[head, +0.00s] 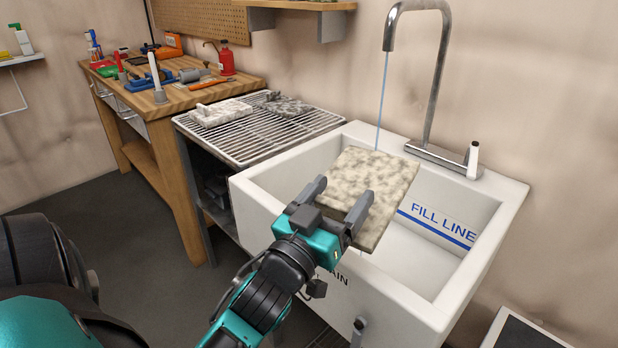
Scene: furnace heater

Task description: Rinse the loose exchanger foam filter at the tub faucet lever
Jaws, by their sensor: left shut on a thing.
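The foam filter (372,182) is a flat, grey-beige speckled slab above the white tub (505,200). My left gripper (340,200) is shut on its near edge, with one finger on either side. The faucet (440,75) arches over the tub, and a thin blue water stream (379,105) runs from its spout. The stream ends in view at the filter's far edge; I cannot tell whether it lands on the foam or passes behind it. The white faucet lever (473,160) stands upright at the right of the faucet base. My right gripper is out of view.
A wire drying rack (255,140) left of the tub holds two grey-white pieces. A wooden workbench (180,100) with tools and a red bottle (226,60) stands behind. The tub wall reads "FILL LINE". A dark-topped object (520,332) is at the bottom right.

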